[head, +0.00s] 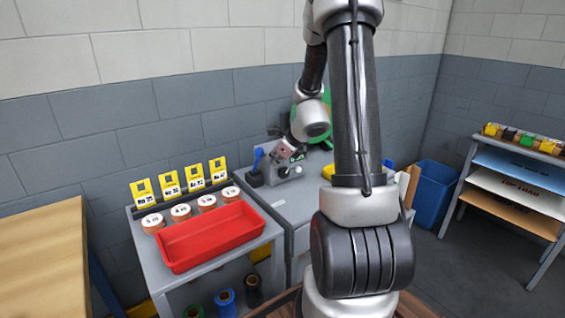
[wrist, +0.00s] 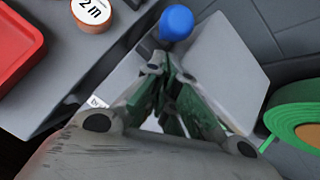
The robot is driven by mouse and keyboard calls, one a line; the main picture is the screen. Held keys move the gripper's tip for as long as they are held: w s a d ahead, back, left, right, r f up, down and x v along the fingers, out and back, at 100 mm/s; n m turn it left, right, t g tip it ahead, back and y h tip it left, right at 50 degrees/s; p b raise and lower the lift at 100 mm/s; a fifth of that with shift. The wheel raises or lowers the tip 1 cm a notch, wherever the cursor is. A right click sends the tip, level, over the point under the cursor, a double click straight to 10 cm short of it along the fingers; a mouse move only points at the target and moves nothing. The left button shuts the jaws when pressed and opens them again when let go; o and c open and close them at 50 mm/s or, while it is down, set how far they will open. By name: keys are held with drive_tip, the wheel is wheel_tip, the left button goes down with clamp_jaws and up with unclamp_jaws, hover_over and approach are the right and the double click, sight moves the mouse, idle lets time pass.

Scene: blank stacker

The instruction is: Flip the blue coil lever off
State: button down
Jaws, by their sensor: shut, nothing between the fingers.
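The blue coil lever (head: 258,157) stands upright at the left end of a grey machine on the grey bench in the head view. In the wrist view its round blue knob (wrist: 176,22) shows just beyond my fingertips. My gripper (wrist: 168,68) is shut and empty, pointing toward the knob. A small gap seems to lie between the fingertips and the knob; contact cannot be told for sure. In the head view my gripper (head: 283,153) is at the machine, to the right of the lever, partly hidden by my own wrist. The lever's base is hidden in the wrist view.
A red tray (head: 215,238) and several labelled coils (head: 207,203) with yellow cards stand on the cart to the left. A green roll (wrist: 300,125) is close on the right in the wrist view. A blue bin (head: 434,190) and a shelf rack (head: 515,185) stand right.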

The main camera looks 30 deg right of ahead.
drive_tip(key=shift+w+a+r, duration=0.2)
drive_tip(key=shift+w+r, duration=0.1)
idle(0.4)
